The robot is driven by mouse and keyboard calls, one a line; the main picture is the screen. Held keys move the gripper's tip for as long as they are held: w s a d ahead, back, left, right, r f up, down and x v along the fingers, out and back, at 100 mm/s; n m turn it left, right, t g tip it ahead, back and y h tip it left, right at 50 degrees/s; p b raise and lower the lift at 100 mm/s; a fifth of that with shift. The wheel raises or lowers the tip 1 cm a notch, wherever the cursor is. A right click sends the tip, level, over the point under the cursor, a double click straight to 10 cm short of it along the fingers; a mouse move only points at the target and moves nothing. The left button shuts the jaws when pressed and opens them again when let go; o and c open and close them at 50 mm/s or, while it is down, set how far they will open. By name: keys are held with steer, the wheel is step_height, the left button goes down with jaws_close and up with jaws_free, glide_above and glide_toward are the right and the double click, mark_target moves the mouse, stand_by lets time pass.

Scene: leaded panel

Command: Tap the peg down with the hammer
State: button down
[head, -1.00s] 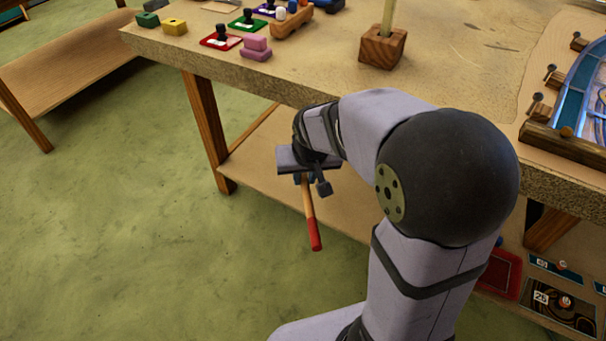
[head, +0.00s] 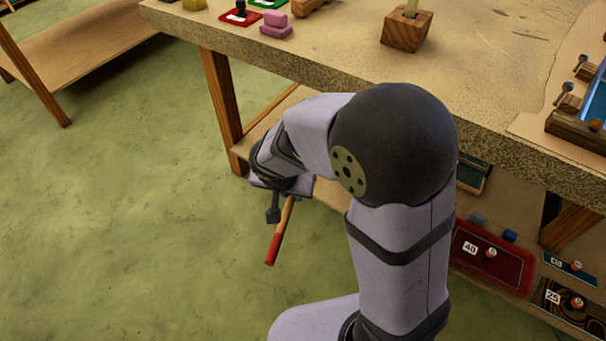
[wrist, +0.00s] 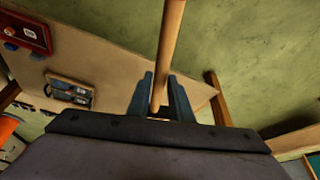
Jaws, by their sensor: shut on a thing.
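My gripper (head: 287,197) hangs low in front of the workbench, below its top, in the head view. It is shut on the hammer, whose wooden handle (head: 286,215) slants down to a red end (head: 272,249). The hammer's head cannot be made out. In the wrist view the handle (wrist: 169,45) runs up between the two fingers of the gripper (wrist: 161,98). The leaded panel (head: 596,100) is cut off at the right edge of the head view. Nails (head: 566,88) stand beside it; I cannot tell which piece is the peg.
The workbench (head: 480,90) spans the upper right. A wooden block (head: 407,32) with an upright stick stands near its front edge. Pink blocks (head: 276,24) lie to the left. A red tray (head: 495,258) is on the lower shelf. The green floor at left is clear.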

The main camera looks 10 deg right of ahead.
steer(key=w+a+r+m+g+h+p, duration=0.1)
steer(key=w+a+r+m+p, duration=0.25)
steer(key=r+p, duration=0.45)
steer(key=w+a+r+m+p, duration=0.25)
steer(key=a+r+p, duration=0.2)
steer(key=r, duration=0.75)
steer(key=w+a+r+m+g+h+p, duration=0.15)
steer(key=w+a+r+p, duration=0.3)
steer(key=r, duration=0.65)
steer(key=shift+w+d+r+m+p, duration=1.2)
steer(key=shift+r+p, duration=0.9)
steer(key=shift+r, duration=2.9)
steer(key=s+d+f+n+t+b, duration=0.1)
steer(key=s+d+n+b, duration=0.2)
steer(key=d, duration=1)
steer(key=s+d+f+n+b, duration=0.15)
steer(key=s+d, duration=0.35)
steer(key=d, duration=0.8)
steer(key=s+d+r+p, duration=0.2)
steer(key=s+d+p, duration=0.7)
steer(key=d+p, duration=0.3)
steer(key=s+d+r+m+p, duration=0.1)
steer(key=s+d+r+p, duration=0.1)
steer(key=s+d+p, duration=0.8)
steer(key=d+p, duration=0.2)
steer(key=shift+s+d+r+y, duration=0.3)
steer(key=shift+d+r+y, duration=0.05)
